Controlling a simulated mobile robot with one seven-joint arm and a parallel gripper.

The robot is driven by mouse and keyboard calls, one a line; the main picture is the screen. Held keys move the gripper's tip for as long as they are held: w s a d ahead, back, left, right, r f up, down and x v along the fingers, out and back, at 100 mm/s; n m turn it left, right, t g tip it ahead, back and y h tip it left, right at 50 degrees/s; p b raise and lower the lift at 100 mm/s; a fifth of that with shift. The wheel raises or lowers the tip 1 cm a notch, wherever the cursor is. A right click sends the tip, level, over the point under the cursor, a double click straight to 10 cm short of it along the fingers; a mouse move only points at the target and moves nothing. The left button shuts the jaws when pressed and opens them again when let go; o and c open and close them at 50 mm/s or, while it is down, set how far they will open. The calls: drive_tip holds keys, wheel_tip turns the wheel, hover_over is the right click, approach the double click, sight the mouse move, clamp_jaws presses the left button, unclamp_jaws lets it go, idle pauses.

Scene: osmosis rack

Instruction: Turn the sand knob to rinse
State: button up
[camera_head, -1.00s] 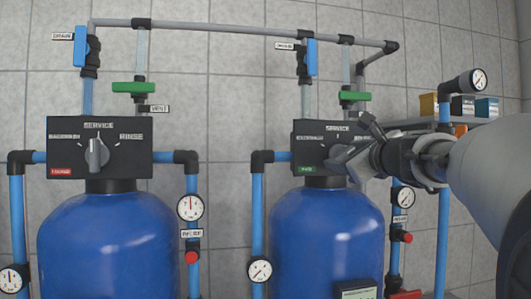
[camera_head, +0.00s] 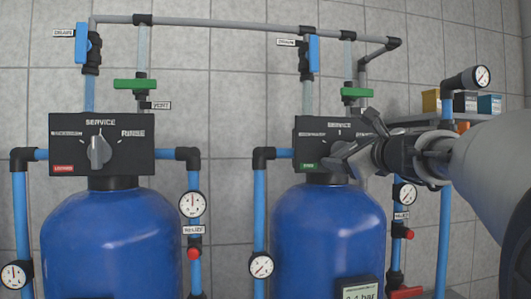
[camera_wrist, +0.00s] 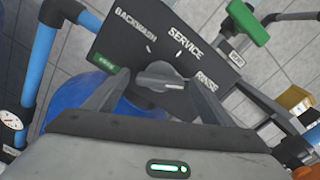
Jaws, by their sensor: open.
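A black control head (camera_head: 310,133) with a green label sits on the right blue tank. In the wrist view its panel (camera_wrist: 125,50) reads BACKWASH, SERVICE and RINSE. Its grey knob (camera_wrist: 163,77) is in the middle, its handle lying roughly level across the picture. I cannot tell exactly which mark it points to. My gripper (camera_head: 352,140) is in front of this head and hides part of its right side. In the wrist view the open fingers (camera_wrist: 157,86) stand either side of the knob, apparently apart from it. The label's own words are too small to read.
A second head (camera_head: 135,155) with a red label and a similar knob tops the left tank (camera_head: 110,245). Blue pipes, gauges and green valve handles (camera_head: 357,92) surround the right head. A shelf with boxes (camera_head: 465,103) is behind my arm.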

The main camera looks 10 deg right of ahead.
drive_tip(key=s, duration=1.7)
drive_tip(key=shift+s+d+p, duration=0.3)
drive_tip(key=shift+p, duration=0.15)
